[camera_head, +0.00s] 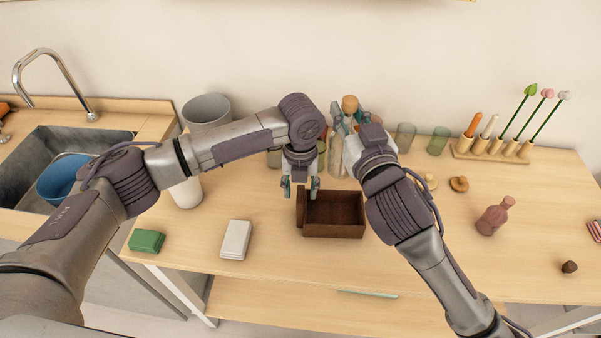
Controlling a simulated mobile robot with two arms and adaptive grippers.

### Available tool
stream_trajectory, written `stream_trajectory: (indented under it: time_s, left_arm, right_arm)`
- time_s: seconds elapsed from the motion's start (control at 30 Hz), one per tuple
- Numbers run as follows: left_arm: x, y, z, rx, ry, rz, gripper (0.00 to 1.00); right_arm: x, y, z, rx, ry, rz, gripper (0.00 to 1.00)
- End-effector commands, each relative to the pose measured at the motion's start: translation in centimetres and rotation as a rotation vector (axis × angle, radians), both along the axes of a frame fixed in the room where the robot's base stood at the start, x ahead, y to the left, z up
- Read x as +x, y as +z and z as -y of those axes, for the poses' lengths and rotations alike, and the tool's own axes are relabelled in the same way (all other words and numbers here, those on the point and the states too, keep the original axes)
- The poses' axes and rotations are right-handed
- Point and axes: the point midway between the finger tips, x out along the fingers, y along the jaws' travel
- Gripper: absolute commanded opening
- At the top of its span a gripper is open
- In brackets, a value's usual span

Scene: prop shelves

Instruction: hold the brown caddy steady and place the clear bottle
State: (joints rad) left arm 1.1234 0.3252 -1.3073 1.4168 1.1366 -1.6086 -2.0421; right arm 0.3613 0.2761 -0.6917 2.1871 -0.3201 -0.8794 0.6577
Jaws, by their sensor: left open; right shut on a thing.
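The brown caddy (334,230) is an open-topped box on the wooden table, in the middle of the head view. My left gripper (300,188) points down at the caddy's left end, with its open fingers on either side of that wall; contact cannot be told. My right gripper (350,118) is behind the caddy, shut on the clear bottle, whose cork-coloured top (349,103) shows between the fingers. The bottle looks upright. Its lower part is largely hidden by my gripper, so whether it touches the table is unclear.
Glass cups (438,140) and a wooden rack (490,150) stand at the back right. A white box (236,240) and green block (147,240) lie front left. A grey bin (205,108) is behind my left arm.

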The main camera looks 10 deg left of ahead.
Motion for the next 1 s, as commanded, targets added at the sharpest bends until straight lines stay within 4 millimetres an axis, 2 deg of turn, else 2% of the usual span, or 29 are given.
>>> stream_trajectory:
  time_s: [0.1, 0.23, 0.6, 0.67, 0.9, 1.0]
  left_arm:
    - [0.0, -1.7, 0.0, 0.001, 0.0, -0.001, 0.49]
    - [0.0, -2.9, 0.0, 0.0, 0.0, -0.001, 0.49]
    - [0.0, -3.4, 0.0, 0.0, 0.0, 0.001, 0.49]
    - [0.0, -3.4, 0.0, 0.0, 0.0, 0.001, 0.41]
    - [0.0, -3.4, 0.0, 0.0, 0.0, 0.001, 0.01]
    - [0.0, -3.4, 0.0, 0.0, 0.0, 0.001, 0.0]
  right_arm:
    - [0.0, 0.1, 0.0, 0.001, 0.0, 0.002, 0.0]
    - [0.0, 0.1, 0.0, 0.001, 0.0, 0.002, 0.0]
    - [0.0, 0.1, 0.0, 0.001, 0.0, 0.002, 0.0]
    - [0.0, 0.1, 0.0, 0.001, 0.0, 0.002, 0.0]
    - [0.0, 0.1, 0.0, 0.001, 0.0, 0.002, 0.0]
    - [0.0, 0.1, 0.0, 0.001, 0.0, 0.002, 0.0]
